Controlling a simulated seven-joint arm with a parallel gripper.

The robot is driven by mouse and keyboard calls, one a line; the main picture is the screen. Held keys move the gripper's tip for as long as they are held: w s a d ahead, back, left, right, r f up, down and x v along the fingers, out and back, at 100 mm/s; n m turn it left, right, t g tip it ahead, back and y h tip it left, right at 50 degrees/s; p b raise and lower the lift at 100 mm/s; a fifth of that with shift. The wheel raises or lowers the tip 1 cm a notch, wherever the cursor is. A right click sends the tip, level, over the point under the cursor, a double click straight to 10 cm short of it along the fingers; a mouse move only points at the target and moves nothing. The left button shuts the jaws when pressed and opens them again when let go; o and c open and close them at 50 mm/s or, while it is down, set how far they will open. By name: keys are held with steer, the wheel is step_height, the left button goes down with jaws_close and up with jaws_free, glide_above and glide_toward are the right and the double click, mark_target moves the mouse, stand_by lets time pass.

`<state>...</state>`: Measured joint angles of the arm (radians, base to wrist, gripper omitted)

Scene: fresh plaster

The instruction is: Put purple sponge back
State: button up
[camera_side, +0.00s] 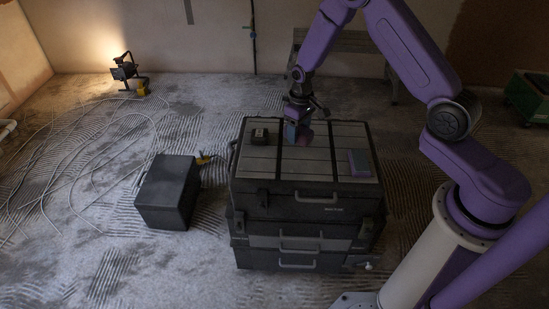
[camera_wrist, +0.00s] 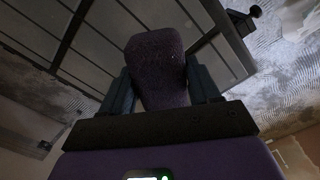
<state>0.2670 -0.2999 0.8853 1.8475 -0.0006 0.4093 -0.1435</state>
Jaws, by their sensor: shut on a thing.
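The purple sponge (camera_wrist: 158,65) is dark and speckled, and it sits between the two fingers of my gripper (camera_wrist: 161,88) in the wrist view. In the side view my gripper (camera_side: 298,130) is over the middle of the toolbox top (camera_side: 325,182), shut on the sponge. The sponge is partly hidden by the fingers there. I cannot tell whether its lower end touches the top. A flat block (camera_side: 360,163), grey with some purple, lies on the right part of the top. A small black block (camera_side: 260,136) sits on the left part.
The toolbox is a stack of dark drawers (camera_side: 295,243) with handles. A black case (camera_side: 168,192) stands on the floor to its left. A lit work lamp (camera_side: 124,70) and loose cables lie further left. A step or bench (camera_side: 345,42) stands behind. A green box (camera_side: 530,93) is far right.

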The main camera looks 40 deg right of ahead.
steer(key=s+a+r+n, duration=0.4)
steer(key=s+a+n, duration=0.25)
steer(key=a, duration=0.35)
glide_above(255, 166)
steer(key=shift+n, duration=0.25)
step_height(255, 166, down, 10)
steer(key=shift+r, duration=0.15)
steer(key=shift+w+f, duration=0.15)
steer(key=shift+f, duration=1.55)
steer(key=shift+f, duration=0.15)
steer(key=o, duration=1)
